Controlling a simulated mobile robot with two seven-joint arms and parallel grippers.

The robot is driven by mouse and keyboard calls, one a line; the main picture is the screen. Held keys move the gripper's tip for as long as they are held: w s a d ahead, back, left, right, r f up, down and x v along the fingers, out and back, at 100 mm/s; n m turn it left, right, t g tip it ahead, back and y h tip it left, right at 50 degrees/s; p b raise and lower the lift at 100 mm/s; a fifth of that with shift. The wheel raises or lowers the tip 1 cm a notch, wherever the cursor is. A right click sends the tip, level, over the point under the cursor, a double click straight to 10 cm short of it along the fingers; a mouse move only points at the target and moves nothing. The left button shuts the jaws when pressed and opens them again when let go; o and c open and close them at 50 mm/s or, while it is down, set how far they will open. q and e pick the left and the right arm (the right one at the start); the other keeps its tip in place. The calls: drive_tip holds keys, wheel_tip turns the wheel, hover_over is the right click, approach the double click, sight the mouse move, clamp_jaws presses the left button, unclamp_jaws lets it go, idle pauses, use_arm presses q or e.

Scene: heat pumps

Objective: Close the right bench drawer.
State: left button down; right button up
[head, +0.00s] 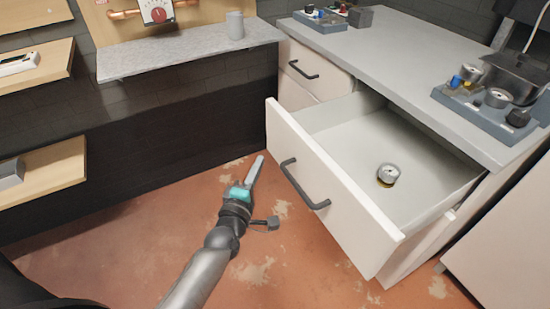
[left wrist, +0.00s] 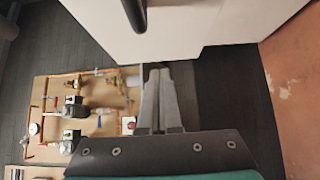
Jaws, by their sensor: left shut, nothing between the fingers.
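The right bench drawer (head: 330,178) is pulled open from under the grey bench top in the head view. Its white front carries a dark bar handle (head: 303,184). A small round gauge (head: 388,174) lies inside the drawer. My left gripper (head: 258,162) is shut and empty, just left of the drawer front and apart from the handle. In the left wrist view, the shut fingers (left wrist: 160,72) point toward the lower edge of a white front (left wrist: 215,22), with a dark handle (left wrist: 135,12) above. My right gripper is not in view.
A closed drawer with a handle (head: 304,70) sits left of the open one. A grey shelf (head: 190,54) holds a cup (head: 235,25). The bench top (head: 400,60) carries trays of parts. Reddish floor (head: 280,265) is clear around my left arm.

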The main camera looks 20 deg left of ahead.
use_arm(q)
drive_tip(key=shift+w+d+b, duration=0.25)
drive_tip(key=shift+w+d, duration=0.1)
drive_tip(key=shift+w, duration=0.55)
drive_tip(key=shift+w+d+b, duration=0.25)
drive_tip(key=shift+w+d, duration=0.15)
drive_tip(key=shift+w, duration=0.5)
drive_tip(key=shift+w+d+b, duration=0.25)
drive_tip(key=shift+w+d, duration=0.1)
drive_tip(key=shift+w, duration=0.55)
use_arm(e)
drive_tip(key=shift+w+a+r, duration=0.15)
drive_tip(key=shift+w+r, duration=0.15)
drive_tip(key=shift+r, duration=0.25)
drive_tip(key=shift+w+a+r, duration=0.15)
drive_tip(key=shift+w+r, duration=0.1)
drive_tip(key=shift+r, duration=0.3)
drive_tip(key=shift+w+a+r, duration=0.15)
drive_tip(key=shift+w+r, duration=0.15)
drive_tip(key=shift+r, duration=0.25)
